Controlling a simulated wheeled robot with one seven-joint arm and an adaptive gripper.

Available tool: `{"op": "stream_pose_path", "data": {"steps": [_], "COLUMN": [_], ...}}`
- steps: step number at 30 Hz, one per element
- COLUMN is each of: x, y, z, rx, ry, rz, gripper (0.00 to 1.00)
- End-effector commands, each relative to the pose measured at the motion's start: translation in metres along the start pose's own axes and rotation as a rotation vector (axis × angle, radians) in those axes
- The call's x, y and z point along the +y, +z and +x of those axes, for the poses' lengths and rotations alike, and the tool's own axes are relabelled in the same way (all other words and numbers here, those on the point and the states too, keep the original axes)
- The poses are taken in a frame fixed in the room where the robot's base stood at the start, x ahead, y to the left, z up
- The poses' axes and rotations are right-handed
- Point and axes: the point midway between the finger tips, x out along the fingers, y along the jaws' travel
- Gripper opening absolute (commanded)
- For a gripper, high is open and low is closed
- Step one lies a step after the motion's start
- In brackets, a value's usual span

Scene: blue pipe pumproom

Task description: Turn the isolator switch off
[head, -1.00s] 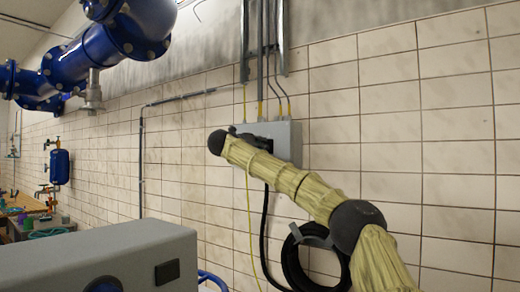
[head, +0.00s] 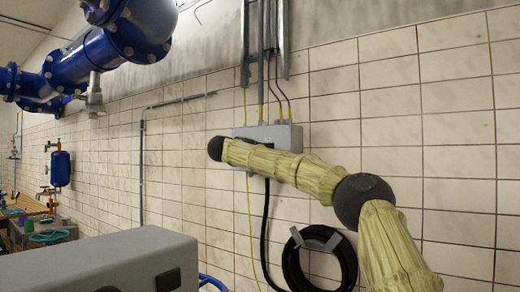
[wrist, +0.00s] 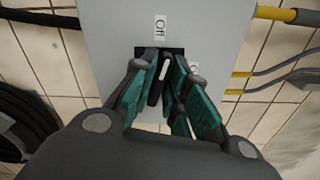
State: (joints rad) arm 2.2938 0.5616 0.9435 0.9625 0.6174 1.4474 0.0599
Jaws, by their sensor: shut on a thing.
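The isolator switch is a grey box (head: 283,136) on the tiled wall; my forearm covers its lower part in the head view. In the wrist view the box face (wrist: 215,30) fills the top middle, with an "Off" label (wrist: 160,27) on it. A second label (wrist: 195,68) is mostly hidden behind a finger. The black handle (wrist: 165,70) with a white stripe sits in a dark recess below "Off", its stripe slightly tilted. My gripper (wrist: 166,62) has its green-padded fingers on both sides of the handle, shut on it. The head view does not show the fingers.
A coiled black hose (head: 320,262) hangs on the wall below the box. Cables and conduits (head: 264,60) rise above it. A grey cabinet (head: 100,262) stands at the lower left. Large blue pipes (head: 90,55) run at the upper left.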

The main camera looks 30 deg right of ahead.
Motion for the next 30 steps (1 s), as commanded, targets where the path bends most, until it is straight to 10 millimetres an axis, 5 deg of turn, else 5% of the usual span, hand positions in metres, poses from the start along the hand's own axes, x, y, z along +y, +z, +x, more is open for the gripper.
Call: {"op": "stream_pose_path", "data": {"steps": [12, 29, 30], "x": [-0.0002, 0.0012, 0.0012], "y": [0.0002, 0.0001, 0.0001], "z": [-0.0001, -0.0001, -0.0001], "rx": [0.0, -0.001, -0.001], "ry": [-0.001, 0.0, 0.0], "rz": [-0.192, -0.221, -0.221], "gripper": [0.0, 0.0, 0.21]}}
